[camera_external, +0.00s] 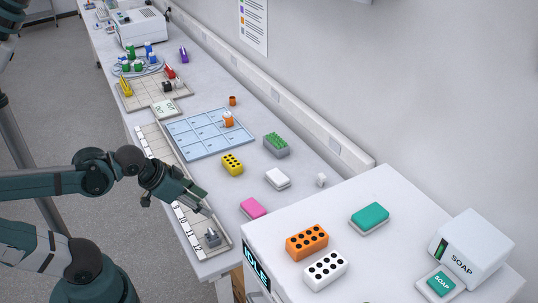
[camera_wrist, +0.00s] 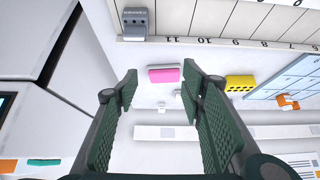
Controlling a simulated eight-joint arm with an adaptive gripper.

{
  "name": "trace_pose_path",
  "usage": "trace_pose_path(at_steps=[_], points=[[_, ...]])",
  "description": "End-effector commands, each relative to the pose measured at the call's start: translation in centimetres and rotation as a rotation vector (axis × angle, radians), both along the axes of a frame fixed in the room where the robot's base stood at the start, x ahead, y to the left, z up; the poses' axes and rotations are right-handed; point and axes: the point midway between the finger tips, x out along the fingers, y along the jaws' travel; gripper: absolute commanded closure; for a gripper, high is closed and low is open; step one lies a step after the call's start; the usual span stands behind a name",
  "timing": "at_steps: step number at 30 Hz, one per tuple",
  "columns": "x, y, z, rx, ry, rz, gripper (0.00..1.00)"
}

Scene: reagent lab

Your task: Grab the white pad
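The white pad (camera_external: 278,178) lies flat on the bench in the external view, right of the yellow block and behind the pink pad. In the wrist view, a small pale shape (camera_wrist: 178,92) beside the right finger may be the pad, mostly hidden. My gripper (camera_external: 204,202) is above the front part of the bench, over the numbered strip, to the left of the white pad and apart from it. In the wrist view, my gripper (camera_wrist: 160,84) is open, with two dark green ridged fingers spread and nothing between them in contact.
The pink pad (camera_external: 253,207), yellow block (camera_external: 232,164), small white cube (camera_external: 321,180) and green-topped grey block (camera_external: 276,146) stand around the pad. A grey block (camera_external: 212,238) sits on the numbered strip. The raised white cabinet (camera_external: 385,185) bounds the right; the wall lies behind.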

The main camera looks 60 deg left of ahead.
Motion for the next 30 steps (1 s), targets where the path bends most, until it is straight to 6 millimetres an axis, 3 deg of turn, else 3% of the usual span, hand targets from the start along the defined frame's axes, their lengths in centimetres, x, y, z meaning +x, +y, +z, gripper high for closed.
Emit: trace_pose_path(at_steps=[9,13,30], points=[[0.0,0.0,0.0,0.0,0.0,0.0,0.6],[0.0,0.0,0.0,0.0,0.0,0.0,0.45],[0.84,0.16,0.87,0.02,0.013,-0.025,0.45]])
